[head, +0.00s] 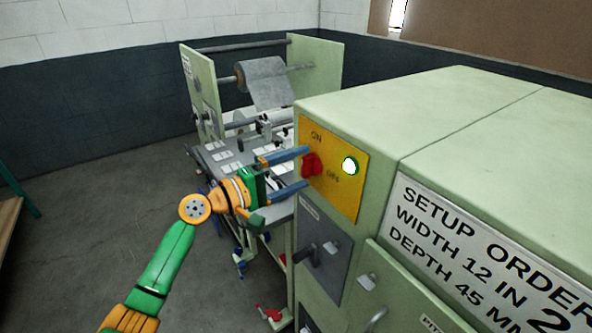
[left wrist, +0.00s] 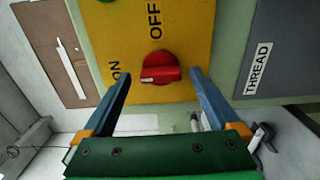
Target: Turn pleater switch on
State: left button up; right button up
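In the left wrist view gaps show between the knob and both fingers. My right gripper is not in view.
Below the plate is a grey panel (head: 325,257) with a dark handle. A setup order sign (head: 480,245) is on the cabinet's right part. Behind my left gripper stands a machine with a grey material roll (head: 266,80).

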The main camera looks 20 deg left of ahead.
pick_arm(q)
jog(key=shift+f, duration=0.1)
jog(key=b+v, duration=0.3)
jog(key=v, duration=0.4)
